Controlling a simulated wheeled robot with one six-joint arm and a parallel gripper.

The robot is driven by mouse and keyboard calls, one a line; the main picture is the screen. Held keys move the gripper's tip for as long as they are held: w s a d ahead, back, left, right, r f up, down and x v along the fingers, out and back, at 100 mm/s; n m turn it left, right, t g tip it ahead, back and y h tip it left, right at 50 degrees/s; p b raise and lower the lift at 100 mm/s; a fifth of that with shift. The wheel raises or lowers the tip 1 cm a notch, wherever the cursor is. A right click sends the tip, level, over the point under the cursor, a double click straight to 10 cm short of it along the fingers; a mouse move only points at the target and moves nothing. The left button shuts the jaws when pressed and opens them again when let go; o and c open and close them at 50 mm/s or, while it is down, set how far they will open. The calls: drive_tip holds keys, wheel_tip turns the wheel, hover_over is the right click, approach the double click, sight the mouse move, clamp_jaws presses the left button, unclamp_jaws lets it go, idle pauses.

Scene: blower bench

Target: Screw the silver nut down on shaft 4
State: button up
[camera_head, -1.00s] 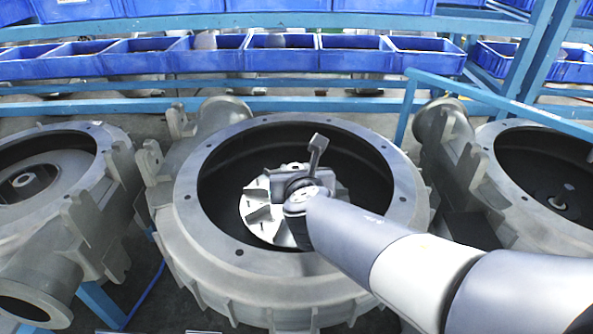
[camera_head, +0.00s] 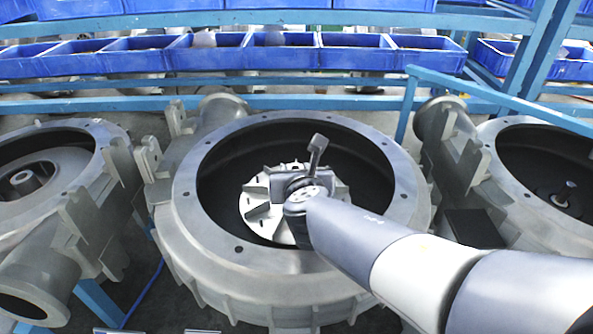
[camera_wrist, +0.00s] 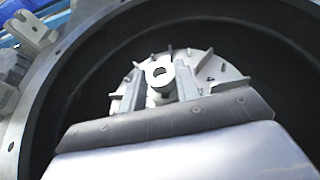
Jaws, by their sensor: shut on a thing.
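The middle blower housing (camera_head: 190,205) is a big round grey casing with a dark hollow. A silver finned impeller (camera_head: 257,212) lies inside it and also shows in the wrist view (camera_wrist: 205,65). In the wrist view the silver nut (camera_wrist: 161,69) is a bright ring at the impeller's centre. My gripper (camera_wrist: 160,84) is shut on the nut, with one finger on each side of it. The shaft under the nut is hidden, so I cannot tell how far down the nut sits. In the head view my wrist hides the nut and fingertips.
Another housing with a wheel and hub (camera_head: 25,180) stands at left. A housing at right holds a thin upright shaft (camera_head: 563,195). Blue bins (camera_head: 283,55) line the rack behind. A blue rail (camera_head: 500,100) runs at right. The housing rim surrounds my gripper.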

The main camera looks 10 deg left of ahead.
drive_tip(key=shift+f+b, duration=0.35)
idle(0.3)
drive_tip(key=o, duration=1)
drive_tip(key=shift+o, duration=0.2)
drive_tip(key=p+v, duration=0.2)
drive_tip(key=v, duration=0.9)
